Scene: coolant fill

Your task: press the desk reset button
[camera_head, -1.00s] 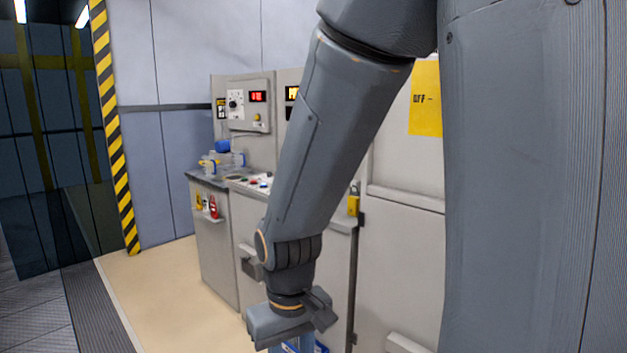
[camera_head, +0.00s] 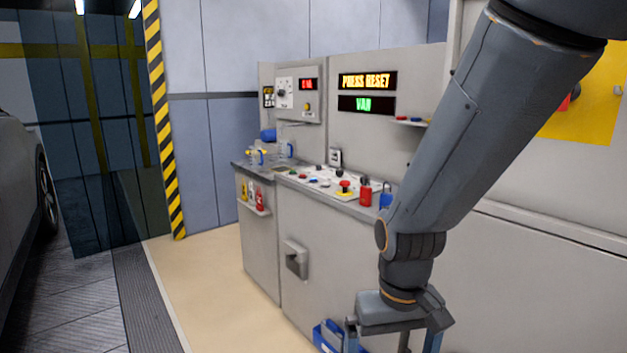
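A grey control desk (camera_head: 335,240) stands against the back wall, left of my arm. Its sloped white top panel (camera_head: 327,188) carries several small coloured buttons, including a red mushroom-shaped one (camera_head: 345,187). I cannot read which one is the reset button. An amber display (camera_head: 367,81) above the desk reads "PRESS RESET". My gripper (camera_head: 395,346) hangs low in front of the desk, below and away from the panel. Its fingers look spread apart, with nothing seen between them; their tips are cut off by the lower edge.
A red container (camera_head: 365,192) and a blue padlock-like item (camera_head: 385,196) stand at the desk's right end. Bottles sit on a front shelf (camera_head: 256,210). A blue bin (camera_head: 328,337) is on the floor beside my gripper. Beige floor (camera_head: 215,290) is clear at left. A car (camera_head: 22,200) stands far left.

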